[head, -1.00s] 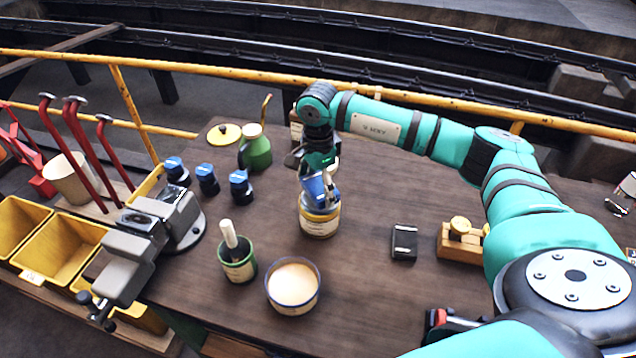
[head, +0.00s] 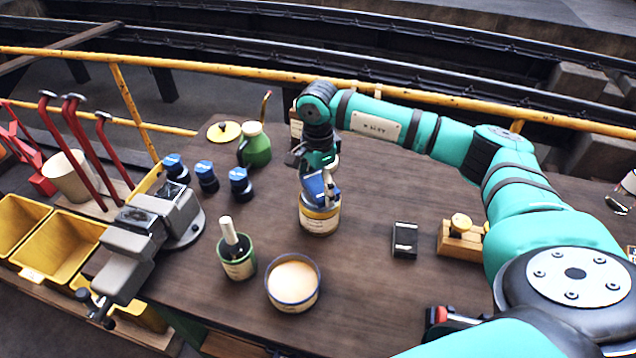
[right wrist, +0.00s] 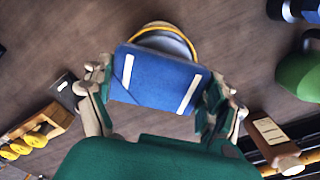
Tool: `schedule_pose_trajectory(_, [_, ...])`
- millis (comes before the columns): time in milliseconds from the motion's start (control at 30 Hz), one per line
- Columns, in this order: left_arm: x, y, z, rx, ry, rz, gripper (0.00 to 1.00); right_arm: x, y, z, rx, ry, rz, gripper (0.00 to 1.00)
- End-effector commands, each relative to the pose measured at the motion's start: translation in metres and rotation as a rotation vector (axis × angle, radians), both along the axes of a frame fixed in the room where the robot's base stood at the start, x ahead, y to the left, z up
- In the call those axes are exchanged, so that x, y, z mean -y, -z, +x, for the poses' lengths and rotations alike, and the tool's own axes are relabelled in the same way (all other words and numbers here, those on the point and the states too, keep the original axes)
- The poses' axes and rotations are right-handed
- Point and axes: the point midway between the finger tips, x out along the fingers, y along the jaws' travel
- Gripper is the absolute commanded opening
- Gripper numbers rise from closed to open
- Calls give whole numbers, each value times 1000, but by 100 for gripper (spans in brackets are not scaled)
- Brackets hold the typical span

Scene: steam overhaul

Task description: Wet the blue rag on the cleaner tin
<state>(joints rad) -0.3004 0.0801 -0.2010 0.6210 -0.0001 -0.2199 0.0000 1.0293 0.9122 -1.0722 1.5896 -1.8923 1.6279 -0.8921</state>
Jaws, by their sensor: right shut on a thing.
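The blue rag (head: 314,188) is a folded pad with pale stripes, also clear in the right wrist view (right wrist: 158,80). My right gripper (head: 320,180) is shut on it, with a finger at each side in the right wrist view (right wrist: 157,95). The cleaner tin (head: 319,220) is a round tin with a yellow band and pale label, standing on the bench. The rag is at the top of the tin and covers most of its mouth; I cannot tell whether they touch. The tin's rim (right wrist: 165,32) shows behind the rag in the wrist view. My left gripper is not in view.
A green tin with a brush (head: 238,262) and a bowl of pale paste (head: 293,284) stand in front. A green oil can (head: 256,150) and several blue-topped black pieces (head: 207,178) stand behind left. A vise (head: 150,240) sits left. A black box (head: 404,241) lies right.

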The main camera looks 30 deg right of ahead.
Motion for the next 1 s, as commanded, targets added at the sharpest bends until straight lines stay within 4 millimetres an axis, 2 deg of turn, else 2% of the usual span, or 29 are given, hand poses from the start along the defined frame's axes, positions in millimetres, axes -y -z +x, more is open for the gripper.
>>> schedule_pose_trajectory(1000, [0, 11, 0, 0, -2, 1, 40, 0, 13, 0, -1, 0, 0, 63])
